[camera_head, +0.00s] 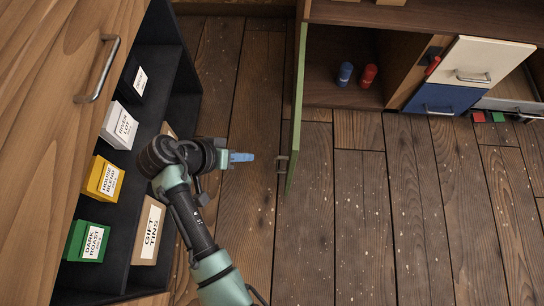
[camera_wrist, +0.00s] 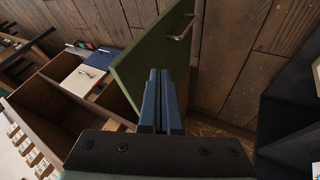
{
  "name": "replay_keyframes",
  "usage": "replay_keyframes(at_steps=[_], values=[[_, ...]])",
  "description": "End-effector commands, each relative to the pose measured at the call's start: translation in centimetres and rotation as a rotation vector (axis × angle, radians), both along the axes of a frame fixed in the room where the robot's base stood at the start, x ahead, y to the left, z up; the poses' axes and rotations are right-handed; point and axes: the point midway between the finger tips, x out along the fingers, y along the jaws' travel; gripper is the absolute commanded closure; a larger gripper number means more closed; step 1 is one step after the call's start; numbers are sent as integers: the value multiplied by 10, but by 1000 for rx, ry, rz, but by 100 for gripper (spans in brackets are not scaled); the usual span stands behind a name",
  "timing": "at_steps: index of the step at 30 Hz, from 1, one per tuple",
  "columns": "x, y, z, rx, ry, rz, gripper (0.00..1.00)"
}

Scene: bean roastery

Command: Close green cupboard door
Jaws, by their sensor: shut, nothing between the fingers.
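The green cupboard door (camera_head: 297,110) stands open in the head view, seen nearly edge-on, swung out from the cupboard's left side. Its handle (camera_head: 283,162) is near the door's free end, on the left. In the wrist view the green door (camera_wrist: 150,62) rises behind the fingers, with its metal handle (camera_wrist: 181,27) near the top. My gripper (camera_head: 250,157) is left of the door in the head view, with a gap of floor between them. In the wrist view its blue fingers (camera_wrist: 161,75) are shut together and empty. The cupboard's open compartment (camera_head: 338,50) shows inside.
A blue and a red item (camera_head: 369,76) stand inside the cupboard. White and blue drawers (camera_head: 480,62) are to its right, with an open drawer (camera_head: 510,105) beyond. A dark shelf with labelled boxes (camera_head: 100,178) is at left. The plank floor (camera_head: 390,220) right of the door is clear.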

Motion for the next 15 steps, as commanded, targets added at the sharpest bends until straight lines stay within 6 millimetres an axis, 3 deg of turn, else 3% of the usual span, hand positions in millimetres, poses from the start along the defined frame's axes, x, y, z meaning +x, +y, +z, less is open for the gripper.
replay_keyframes(at_steps=[15], values=[[35,-47,-80,2,1,-2,100]])
